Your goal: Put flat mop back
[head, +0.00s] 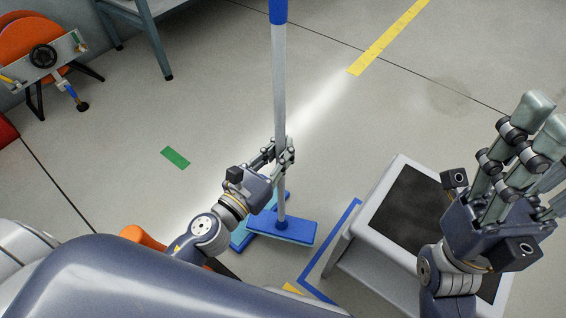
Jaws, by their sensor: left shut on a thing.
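The flat mop (280,75) stands upright in the middle of the head view, with a grey pole, a blue upper part and a flat blue head (293,230) low down by the floor. My left gripper (284,155) is shut around the pole, well above the mop head.
A grey stand with a dark top (405,207) is right of the mop. Blue tape (330,252) marks the floor beside it. A green mark (175,157) and a yellow stripe (388,38) lie on open floor.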

